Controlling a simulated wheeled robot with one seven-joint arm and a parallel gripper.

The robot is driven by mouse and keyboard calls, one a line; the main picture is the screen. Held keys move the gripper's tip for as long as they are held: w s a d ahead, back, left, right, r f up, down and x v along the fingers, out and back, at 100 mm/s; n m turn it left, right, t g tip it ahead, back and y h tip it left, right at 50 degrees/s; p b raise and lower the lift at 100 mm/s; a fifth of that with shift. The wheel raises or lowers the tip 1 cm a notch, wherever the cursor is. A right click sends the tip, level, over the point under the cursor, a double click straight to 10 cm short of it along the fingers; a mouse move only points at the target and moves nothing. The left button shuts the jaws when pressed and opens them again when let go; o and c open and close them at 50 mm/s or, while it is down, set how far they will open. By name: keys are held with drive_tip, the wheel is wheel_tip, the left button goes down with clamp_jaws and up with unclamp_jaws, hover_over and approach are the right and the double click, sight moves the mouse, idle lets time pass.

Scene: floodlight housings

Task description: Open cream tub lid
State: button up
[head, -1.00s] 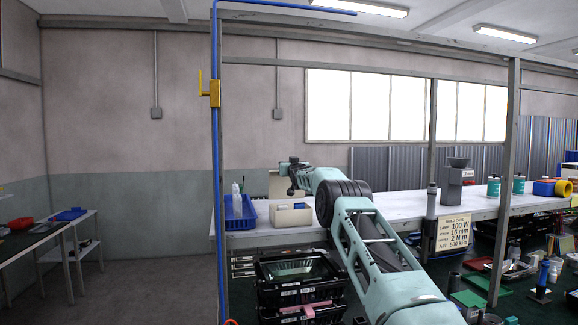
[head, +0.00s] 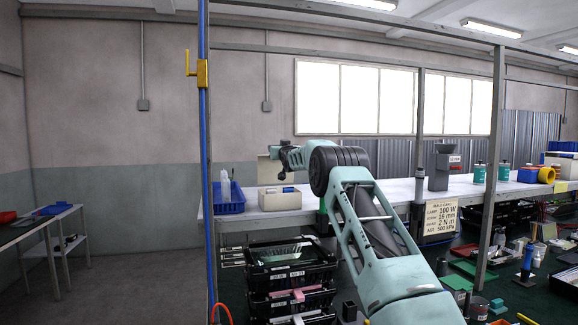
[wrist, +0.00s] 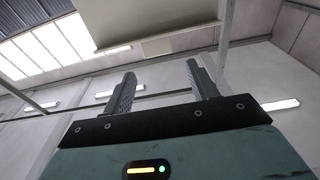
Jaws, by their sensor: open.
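The cream tub (head: 279,202) stands on the white bench beside a blue bin. Its cream lid (head: 265,172) stands raised behind the tub's opening, partly hidden by my gripper. Something blue shows inside the tub. My gripper (head: 284,166) is above the tub, in front of the raised lid. In the wrist view my gripper (wrist: 160,82) is open, with nothing between its fingers. A cream panel, apparently the lid (wrist: 150,18), fills the top of that view beyond the fingertips, with a pale label on its lower edge. I cannot tell whether a finger touches it.
The blue bin (head: 229,204) with clear bottles is left of the tub. A blue post (head: 204,150) with a yellow valve rises at the bench's left end. Black crates (head: 290,275) are stacked below. A grey machine (head: 444,170) stands farther right; bench between is partly hidden by my arm.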

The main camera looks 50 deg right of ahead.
drive_tip(key=b+v, duration=0.8)
drive_tip(key=v, duration=0.6)
drive_tip(key=shift+b, duration=0.35)
